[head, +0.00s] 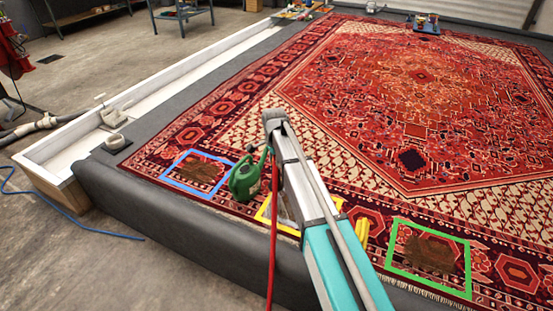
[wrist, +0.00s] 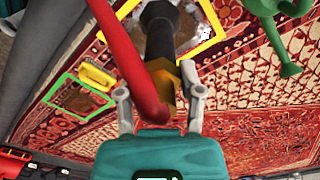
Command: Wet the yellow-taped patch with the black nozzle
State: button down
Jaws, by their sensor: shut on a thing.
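In the wrist view my gripper (wrist: 160,93) is shut on the hose end, around the brass fitting (wrist: 190,78) behind the black nozzle (wrist: 160,38). The red hose (wrist: 133,62) bends away from it; it also hangs in the head view (head: 273,235). The nozzle points toward the yellow-taped patch (wrist: 196,28), overlapping it in view; the gap to the rug cannot be judged. The patch looks grey-brown with some pale specks. In the head view the yellow tape (head: 263,214) is partly hidden by my arm, and my gripper and the nozzle are not visible.
A green watering can (head: 246,178) stands left of the yellow tape. A blue-taped patch (head: 200,172) lies farther left, a green-taped patch (head: 432,256) right. A yellow brush-like object (head: 363,234) lies between yellow and green. A white trough (head: 70,150) runs along the left.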

jog(key=shift+s+a, duration=0.25)
jog(key=shift+s, duration=0.35)
jog(key=shift+a, duration=0.15)
